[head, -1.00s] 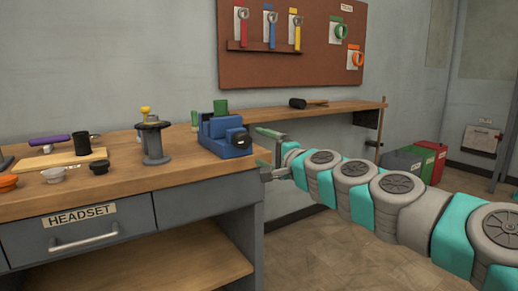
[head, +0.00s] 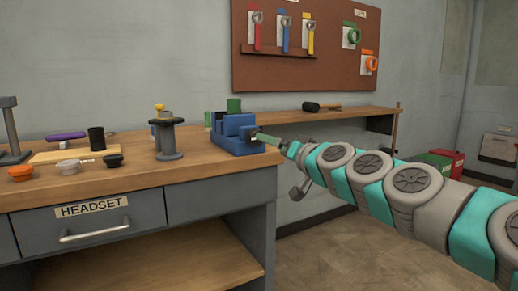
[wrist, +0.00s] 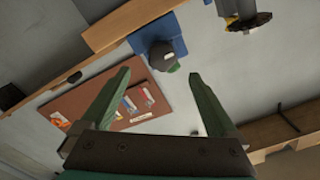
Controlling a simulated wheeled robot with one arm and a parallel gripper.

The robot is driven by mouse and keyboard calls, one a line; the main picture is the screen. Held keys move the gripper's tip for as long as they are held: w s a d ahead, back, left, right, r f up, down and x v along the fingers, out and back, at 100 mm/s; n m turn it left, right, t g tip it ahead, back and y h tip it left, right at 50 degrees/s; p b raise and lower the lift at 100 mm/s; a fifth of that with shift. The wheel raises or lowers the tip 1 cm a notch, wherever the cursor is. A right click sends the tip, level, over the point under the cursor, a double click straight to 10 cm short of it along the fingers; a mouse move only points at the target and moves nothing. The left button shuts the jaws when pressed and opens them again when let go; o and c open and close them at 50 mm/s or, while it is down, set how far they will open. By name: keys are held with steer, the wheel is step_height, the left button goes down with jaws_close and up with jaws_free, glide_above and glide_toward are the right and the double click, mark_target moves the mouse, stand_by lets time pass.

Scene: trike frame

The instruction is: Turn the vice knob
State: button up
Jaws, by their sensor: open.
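The blue vice (head: 232,136) stands at the right end of the wooden workbench, with green jaw pads on top. Its dark round knob is on the side facing my gripper. In the head view my gripper's finger covers the knob. In the wrist view the vice (wrist: 150,36) is at the top centre and the dark grey knob (wrist: 163,55) shows just beyond the gap between my fingertips. My gripper (wrist: 159,75) is open with nothing between its green fingers. In the head view my gripper (head: 280,146) is at the bench's right end, beside the vice. I cannot tell whether it touches the knob.
A grey spool-like stand (head: 167,138) is left of the vice. Cups, a black cylinder (head: 97,139) and a board lie further left. A wall shelf (head: 350,117) with a black mallet runs behind. A tool board (head: 300,68) hangs above. Open floor lies right of the bench.

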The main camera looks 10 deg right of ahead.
steer(key=w+a+n, duration=0.2)
steer(key=w+n, duration=0.4)
steer(key=w, duration=0.1)
steer(key=shift+a+b, duration=0.3)
stand_by(0.3)
steer(key=shift+r, duration=0.1)
steer(key=c, duration=1.4)
steer(key=shift+o, duration=0.2)
